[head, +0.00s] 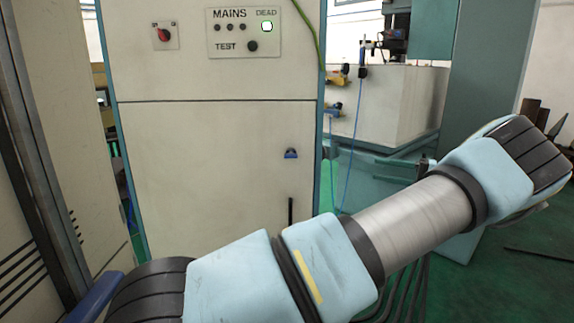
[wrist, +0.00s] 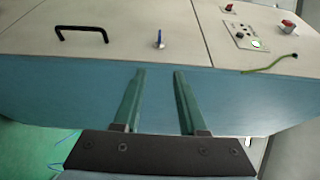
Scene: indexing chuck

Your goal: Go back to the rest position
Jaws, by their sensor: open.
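In the wrist view my gripper (wrist: 156,74) is open, its two green fingers apart with nothing between them. Past the fingertips is the front of a pale cabinet (wrist: 130,35), seen turned on its side, with a blue latch (wrist: 159,39) just beyond them. In the head view the cabinet (head: 210,190) stands ahead, and my arm reaches across the lower right. The gripper itself does not show clearly in the head view.
The cabinet carries a MAINS panel (head: 245,33) with a lit green lamp, a red switch (head: 165,34), a blue latch (head: 290,154) and a dark handle (head: 290,211). A green cable (head: 311,35) hangs at its right edge. A machine (head: 390,105) stands behind to the right.

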